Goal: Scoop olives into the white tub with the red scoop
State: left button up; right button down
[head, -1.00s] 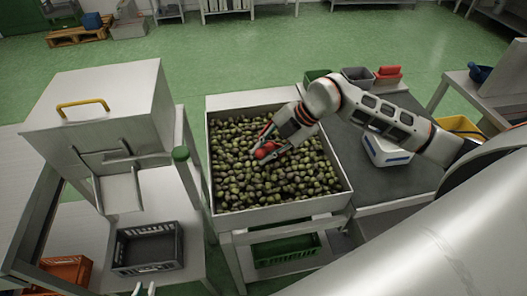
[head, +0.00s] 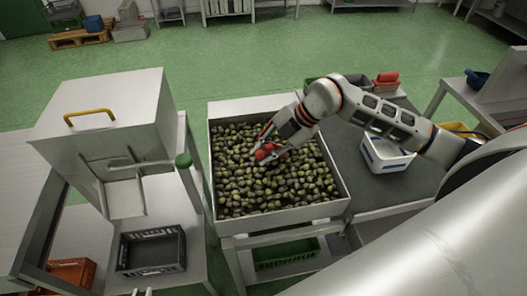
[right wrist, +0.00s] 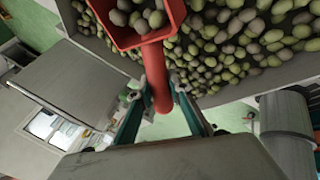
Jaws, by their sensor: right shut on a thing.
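The red scoop (right wrist: 157,80) has its handle between the fingers of my right gripper (head: 268,147), which is shut on it. The right wrist view shows several olives (right wrist: 140,18) in the scoop's bowl, with more olives around it. In the head view the scoop is over the olives (head: 275,185) in the steel bin (head: 285,217); I cannot tell whether it touches them. The white tub (head: 388,160) with a blue stripe stands right of the bin, partly behind my right arm; its contents are unclear.
A steel machine with a yellow handle (head: 90,112) stands on the left, with a dark crate (head: 152,252) below. A green crate (head: 286,252) is under the bin. A red container (head: 386,84) and grey bins are behind the tub. Dark surface in front of the tub is clear.

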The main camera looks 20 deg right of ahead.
jog(key=shift+s+a+r+p, duration=0.1)
jog(key=shift+s+a+r, duration=0.1)
jog(key=shift+r, duration=0.9)
jog(key=shift+s+a+r+p, duration=0.1)
jog(key=shift+a+r, duration=0.05)
jog(key=shift+r, duration=1)
jog(key=shift+s+a+r+p, duration=0.1)
jog(key=shift+s+a+r, duration=0.1)
jog(key=shift+r, duration=1)
